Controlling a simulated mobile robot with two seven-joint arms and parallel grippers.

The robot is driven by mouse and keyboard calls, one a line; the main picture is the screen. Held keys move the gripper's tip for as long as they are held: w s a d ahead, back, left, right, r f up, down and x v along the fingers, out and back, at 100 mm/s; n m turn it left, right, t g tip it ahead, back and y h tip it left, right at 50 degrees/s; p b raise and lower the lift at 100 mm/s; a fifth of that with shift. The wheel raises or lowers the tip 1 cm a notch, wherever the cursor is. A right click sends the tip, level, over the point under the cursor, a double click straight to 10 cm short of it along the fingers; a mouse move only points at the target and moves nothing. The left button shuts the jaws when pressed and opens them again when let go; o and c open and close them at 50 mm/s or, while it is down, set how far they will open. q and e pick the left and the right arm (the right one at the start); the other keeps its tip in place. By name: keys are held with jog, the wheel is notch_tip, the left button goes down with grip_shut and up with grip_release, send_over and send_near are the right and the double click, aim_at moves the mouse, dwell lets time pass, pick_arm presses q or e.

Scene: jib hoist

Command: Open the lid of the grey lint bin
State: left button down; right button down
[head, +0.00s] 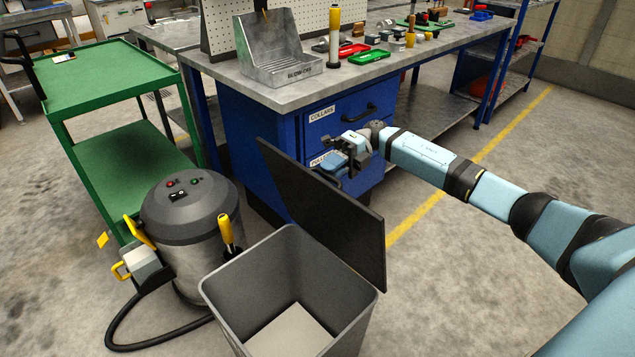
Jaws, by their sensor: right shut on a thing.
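The grey lint bin (228,295) stands on the floor at the bottom centre, its open top showing a pale bottom inside. Its dark lid (325,215) stands steeply raised along the bin's far right side. My right gripper (336,168) is at the lid's upper edge, in front of the blue drawer cabinet. My left gripper is not in view.
A round grey vacuum drum (188,225) with a black hose (135,318) stands left of the bin. A green cart (110,75) is farther left. The workbench (300,88) with blue drawers (255,150) stands behind the lid. Floor (450,270) is clear at right.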

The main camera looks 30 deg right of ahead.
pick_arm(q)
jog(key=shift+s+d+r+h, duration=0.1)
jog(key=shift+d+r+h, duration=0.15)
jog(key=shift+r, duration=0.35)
pick_arm(e)
jog(key=shift+w+d+f, duration=0.1)
jog(key=shift+w+d, duration=0.05)
jog(key=shift+d, duration=0.75)
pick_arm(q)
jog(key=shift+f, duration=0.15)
pick_arm(e)
jog(key=c, duration=1.1)
grip_release()
jog(key=shift+f, duration=0.1)
jog(key=shift+d, duration=0.1)
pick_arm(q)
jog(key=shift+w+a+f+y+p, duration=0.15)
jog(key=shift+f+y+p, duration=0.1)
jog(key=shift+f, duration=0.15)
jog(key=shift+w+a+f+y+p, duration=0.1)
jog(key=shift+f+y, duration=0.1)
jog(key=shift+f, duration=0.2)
pick_arm(e)
jog(key=v, duration=1.3)
jog(key=shift+d, duration=0.35)
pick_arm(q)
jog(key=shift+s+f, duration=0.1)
